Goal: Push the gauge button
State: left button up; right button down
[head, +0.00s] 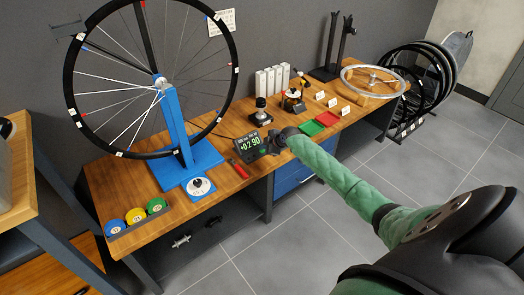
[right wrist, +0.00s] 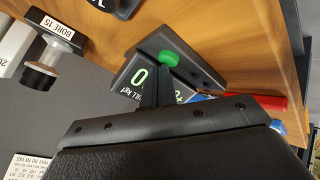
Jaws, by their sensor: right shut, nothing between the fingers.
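The gauge (head: 250,147) is a small dark box with green digits on its screen, standing on the wooden bench right of the blue wheel stand. In the right wrist view the gauge (right wrist: 128,77) shows close up, with a round green button (right wrist: 168,58) on its face. My right gripper (head: 279,139) is shut and empty, right beside the gauge. In the right wrist view its closed fingertips (right wrist: 160,76) reach up to the lower edge of the button; I cannot tell whether they touch it. The fingers hide part of the screen. My left gripper is not in view.
The bench (head: 105,180) carries a blue stand (head: 177,130) with a large spoked wheel.

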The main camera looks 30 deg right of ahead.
aim_at(264, 152)
jog(key=shift+f, duration=0.15)
jog(key=shift+r, duration=0.4)
dwell(0.4)
jog(key=shift+r, duration=0.1)
notch_tip(264, 152, up, 6)
jog(key=p, duration=0.3)
jog(key=shift+p, duration=0.35)
dwell(0.4)
